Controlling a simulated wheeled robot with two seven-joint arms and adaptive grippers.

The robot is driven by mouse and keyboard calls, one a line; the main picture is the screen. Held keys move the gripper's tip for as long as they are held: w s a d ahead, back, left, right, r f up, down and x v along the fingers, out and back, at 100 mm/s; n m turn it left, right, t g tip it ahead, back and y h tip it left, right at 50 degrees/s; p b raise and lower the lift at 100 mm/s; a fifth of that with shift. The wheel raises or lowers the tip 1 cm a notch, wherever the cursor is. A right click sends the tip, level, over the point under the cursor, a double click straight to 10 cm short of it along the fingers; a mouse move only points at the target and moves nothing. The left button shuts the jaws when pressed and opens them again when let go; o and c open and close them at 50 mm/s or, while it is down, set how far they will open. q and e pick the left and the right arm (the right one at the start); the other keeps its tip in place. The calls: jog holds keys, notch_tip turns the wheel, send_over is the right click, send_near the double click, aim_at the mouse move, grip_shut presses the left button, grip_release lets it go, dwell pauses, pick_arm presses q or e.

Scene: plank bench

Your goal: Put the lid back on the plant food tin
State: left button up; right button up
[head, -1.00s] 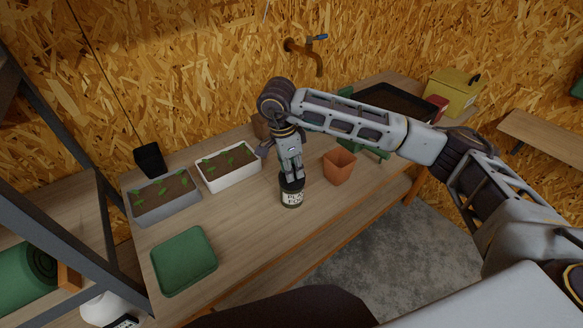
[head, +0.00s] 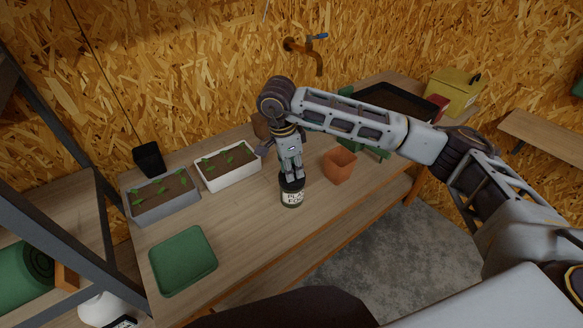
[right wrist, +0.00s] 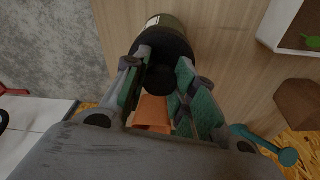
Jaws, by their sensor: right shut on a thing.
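The plant food tin (head: 292,199) stands upright on the bench, with a pale label and a dark body. Its black lid (head: 291,184) is at the top of the tin, directly under my right gripper (head: 291,177). In the right wrist view the lid (right wrist: 170,47) covers the tin's mouth, and part of the tin (right wrist: 167,20) shows beyond it. My right gripper (right wrist: 160,76) is shut on the lid's dark knob between its green pads. I cannot tell whether the lid is fully seated. My left gripper is not in view.
A terracotta pot (head: 339,166) stands close to the right of the tin. A white seedling tray (head: 228,180) and a grey one (head: 165,214) are at the left. A green tray (head: 183,260) lies at the front left. The bench between it and the tin is clear.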

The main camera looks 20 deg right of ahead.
jog(key=shift+b, duration=0.3)
dwell(0.7)
dwell(0.3)
jog(key=o, duration=1.4)
jog(key=shift+r, duration=0.15)
jog(key=shift+r+p, duration=1.3)
jog(key=shift+r, duration=2.1)
grip_shut()
